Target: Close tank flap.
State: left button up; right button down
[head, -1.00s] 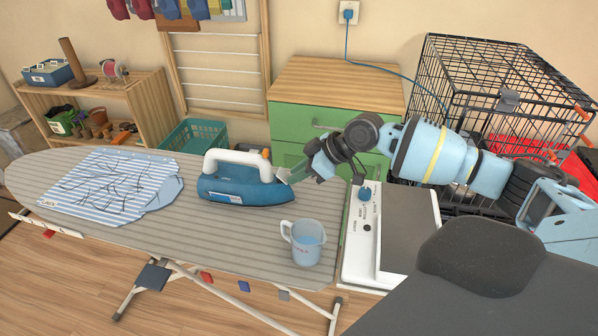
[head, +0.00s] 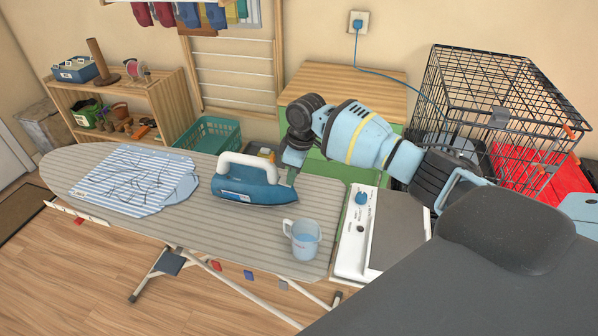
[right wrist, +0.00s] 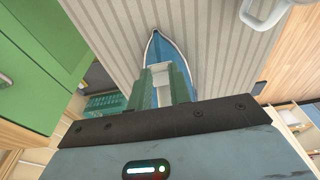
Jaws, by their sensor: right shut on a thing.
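The blue steam iron (head: 240,190) with a white handle stands on the striped ironing board (head: 215,225), its nose toward the right. My right gripper (head: 291,174) is at the nose of the iron. In the right wrist view the green fingers of my right gripper (right wrist: 161,74) reach over the blue nose of the iron (right wrist: 158,45), with a pale piece, seemingly the tank flap (right wrist: 160,69), between them. The gripper is shut on it. The flap's exact angle is hidden in the head view. My left gripper is out of view.
A clear measuring cup (head: 305,240) stands on the board, right of the iron. A striped cloth (head: 135,180) lies on the left end. A green cabinet (head: 345,85) and a wire crate (head: 490,110) stand behind.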

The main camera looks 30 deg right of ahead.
jog(key=shift+w+a+g+h, duration=0.25)
jog(key=shift+g+h, duration=0.25)
jog(key=shift+g, duration=0.2)
jog(key=c, duration=1.3)
grip_release()
notch_tip(320, 180, up, 8)
jog(key=shift+f, duration=0.1)
jog(key=shift+f, duration=0.15)
